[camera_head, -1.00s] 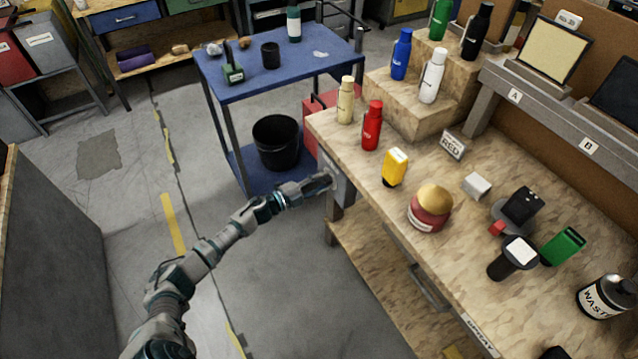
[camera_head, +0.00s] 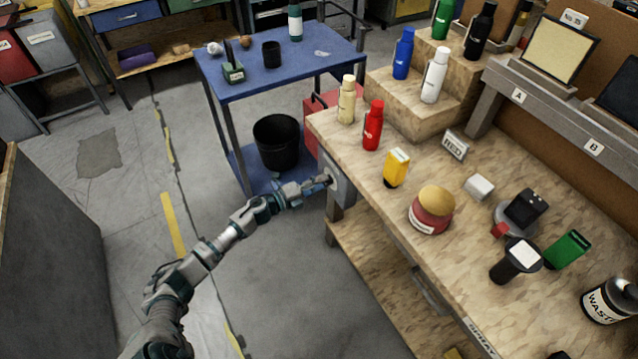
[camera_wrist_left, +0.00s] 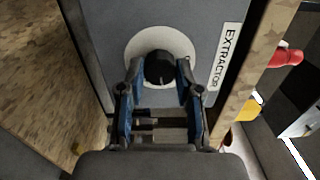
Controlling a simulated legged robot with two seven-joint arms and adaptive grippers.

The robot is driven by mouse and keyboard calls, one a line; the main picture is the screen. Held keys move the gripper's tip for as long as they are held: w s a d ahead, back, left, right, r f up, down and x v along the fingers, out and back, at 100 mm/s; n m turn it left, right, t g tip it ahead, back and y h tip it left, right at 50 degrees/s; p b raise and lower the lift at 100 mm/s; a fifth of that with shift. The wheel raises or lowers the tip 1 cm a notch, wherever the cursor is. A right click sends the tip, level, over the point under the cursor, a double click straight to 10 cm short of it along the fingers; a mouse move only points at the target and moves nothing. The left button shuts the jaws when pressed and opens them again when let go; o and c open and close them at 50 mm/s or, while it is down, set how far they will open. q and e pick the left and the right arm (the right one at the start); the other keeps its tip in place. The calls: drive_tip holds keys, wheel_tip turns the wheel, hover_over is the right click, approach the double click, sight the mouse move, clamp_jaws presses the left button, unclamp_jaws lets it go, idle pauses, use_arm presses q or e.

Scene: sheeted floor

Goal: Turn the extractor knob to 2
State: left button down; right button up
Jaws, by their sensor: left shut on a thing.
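The extractor knob (camera_wrist_left: 159,67) is a round black knob on a pale disc, on a grey panel (camera_wrist_left: 92,40) with an "EXTRACTOR" label (camera_wrist_left: 226,56) in the left wrist view. In the head view the grey panel (camera_head: 343,183) is at the workbench's near left end. My left gripper (camera_wrist_left: 158,75) has its blue-sided fingers on both sides of the knob and is shut on it. It also shows in the head view (camera_head: 328,179), against the panel. The disc's markings and the knob's setting cannot be read. My right gripper is not in view.
The workbench (camera_head: 470,235) extends right of the panel, with a red bottle (camera_head: 373,125), a yellow item (camera_head: 396,168) and a round red jar (camera_head: 431,210) on it. A blue cart (camera_head: 300,75) with a black bin (camera_head: 276,142) stands behind. Floor around my left arm is clear.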

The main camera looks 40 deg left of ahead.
use_arm(q)
drive_tip(key=shift+s+d+f, duration=0.1)
drive_tip(key=shift+d+f, duration=0.25)
drive_tip(key=c, duration=0.8)
unclamp_jaws()
drive_tip(key=shift+o, duration=0.2)
drive_tip(key=shift+r, duration=0.15)
drive_tip(key=shift+s+a, duration=0.25)
drive_tip(key=v, duration=1.1)
drive_tip(key=shift+s, duration=0.1)
